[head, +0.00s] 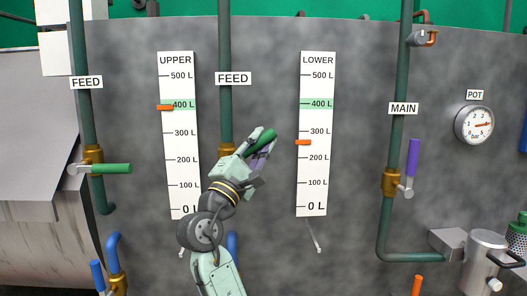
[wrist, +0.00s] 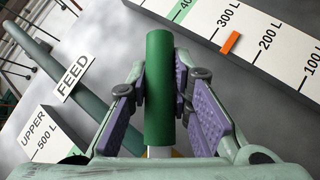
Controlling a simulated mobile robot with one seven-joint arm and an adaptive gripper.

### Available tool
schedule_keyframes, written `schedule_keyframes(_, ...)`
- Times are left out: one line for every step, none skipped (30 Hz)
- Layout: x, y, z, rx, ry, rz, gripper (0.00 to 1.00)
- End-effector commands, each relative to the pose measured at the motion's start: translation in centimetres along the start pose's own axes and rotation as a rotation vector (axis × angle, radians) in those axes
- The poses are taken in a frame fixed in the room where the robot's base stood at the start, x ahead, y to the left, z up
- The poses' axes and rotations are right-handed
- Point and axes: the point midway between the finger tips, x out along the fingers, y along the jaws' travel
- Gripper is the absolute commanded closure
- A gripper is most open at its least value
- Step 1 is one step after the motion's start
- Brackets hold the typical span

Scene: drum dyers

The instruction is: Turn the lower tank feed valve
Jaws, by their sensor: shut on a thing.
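The lower tank feed valve has a brass body (head: 226,150) on the middle FEED pipe (head: 225,40), partly hidden behind my gripper. Its green handle (head: 263,134) points up and to the right at a slant. My gripper (head: 258,146) is shut on this handle. In the wrist view the green handle (wrist: 159,90) stands between the two purple-padded fingers. The LOWER gauge (head: 314,180) is right of the gripper. Its orange marker (head: 303,142) sits between 200 L and 300 L, with a green band at 400 L.
The UPPER gauge (head: 178,145) has its orange marker (head: 165,107) just below 400 L. Another green-handled FEED valve (head: 94,168) is at left, its handle horizontal. A purple-handled MAIN valve (head: 413,158) and a POT dial (head: 474,124) are at right. The grey wall stands close behind.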

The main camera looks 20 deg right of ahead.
Motion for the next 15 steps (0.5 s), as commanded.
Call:
schedule_keyframes(0.01,0.12,-0.02,-0.019,0.004,0.015,1.00)
schedule_keyframes(0.02,0.25,-0.05,-0.027,0.007,0.024,1.00)
schedule_keyframes(0.04,0.43,-0.10,-0.039,0.010,0.035,1.00)
schedule_keyframes(0.04,0.53,-0.12,-0.045,0.012,0.042,1.00)
schedule_keyframes(0.05,0.61,-0.14,-0.051,0.014,0.048,1.00)
schedule_keyframes(0.06,0.72,-0.16,-0.058,0.016,0.056,1.00)
schedule_keyframes(0.07,0.80,-0.17,-0.064,0.017,0.061,1.00)
schedule_keyframes(0.07,0.86,-0.18,-0.068,0.018,0.065,1.00)
schedule_keyframes(0.07,0.93,-0.19,-0.072,0.019,0.069,1.00)
schedule_keyframes(0.08,0.96,-0.20,-0.075,0.020,0.072,1.00)
schedule_keyframes(0.08,0.99,-0.20,-0.077,0.021,0.074,1.00)
schedule_keyframes(0.08,1.01,-0.21,-0.079,0.021,0.076,1.00)
schedule_keyframes(0.08,1.03,-0.21,-0.079,0.022,0.077,1.00)
schedule_keyframes(0.08,1.04,-0.21,-0.080,0.022,0.077,1.00)
schedule_keyframes(0.08,1.05,-0.22,-0.080,0.022,0.078,1.00)
